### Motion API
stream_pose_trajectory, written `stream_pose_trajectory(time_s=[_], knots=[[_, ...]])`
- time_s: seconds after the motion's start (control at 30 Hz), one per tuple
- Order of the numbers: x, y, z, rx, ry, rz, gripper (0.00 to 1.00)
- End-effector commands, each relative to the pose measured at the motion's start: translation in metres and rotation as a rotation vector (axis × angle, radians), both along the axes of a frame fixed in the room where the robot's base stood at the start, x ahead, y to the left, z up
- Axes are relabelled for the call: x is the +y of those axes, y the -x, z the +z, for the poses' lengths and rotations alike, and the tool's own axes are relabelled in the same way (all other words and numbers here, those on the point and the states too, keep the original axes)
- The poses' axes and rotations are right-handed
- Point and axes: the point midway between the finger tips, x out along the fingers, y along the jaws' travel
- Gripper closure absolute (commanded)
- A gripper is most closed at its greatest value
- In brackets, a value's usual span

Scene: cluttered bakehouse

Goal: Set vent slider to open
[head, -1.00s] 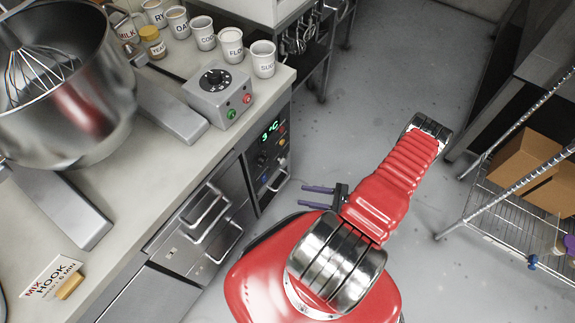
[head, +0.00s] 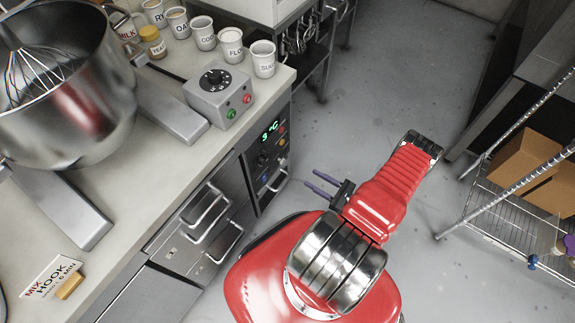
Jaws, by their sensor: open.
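A dark control panel (head: 266,158) with a green display reading about 3 °C is set in the front of the counter's cabinet. It carries several small knobs and coloured controls. They are too small to tell which is the vent slider or how it is set. My gripper (head: 312,178) is open and empty, to the right of the panel and apart from it. Its two purple fingers point up and left toward the panel.
The counter (head: 160,180) holds a mixer bowl (head: 75,95), a grey control box (head: 217,95) and labelled cups (head: 231,45). Steel drawers (head: 205,218) with handles are left of the panel. A wire rack (head: 510,210) stands right.

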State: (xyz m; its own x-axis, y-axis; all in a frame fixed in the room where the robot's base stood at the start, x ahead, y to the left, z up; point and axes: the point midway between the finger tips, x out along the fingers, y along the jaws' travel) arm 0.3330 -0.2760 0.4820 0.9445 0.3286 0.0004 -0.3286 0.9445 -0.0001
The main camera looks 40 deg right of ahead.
Motion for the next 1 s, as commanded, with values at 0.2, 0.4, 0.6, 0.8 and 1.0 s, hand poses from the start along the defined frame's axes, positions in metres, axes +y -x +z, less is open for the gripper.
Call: stream_pose_trajectory(time_s=[0.2,0.4,0.6,0.8,1.0], knots=[[0.007,-0.018,0.000,0.000,0.000,0.003,0.59],[0.014,-0.039,0.000,0.001,0.000,0.003,0.59],[0.022,-0.059,0.000,0.000,0.000,0.003,0.59],[0.029,-0.080,0.000,0.000,0.000,0.004,0.59],[0.036,-0.101,0.000,0.000,0.000,0.004,0.59]])
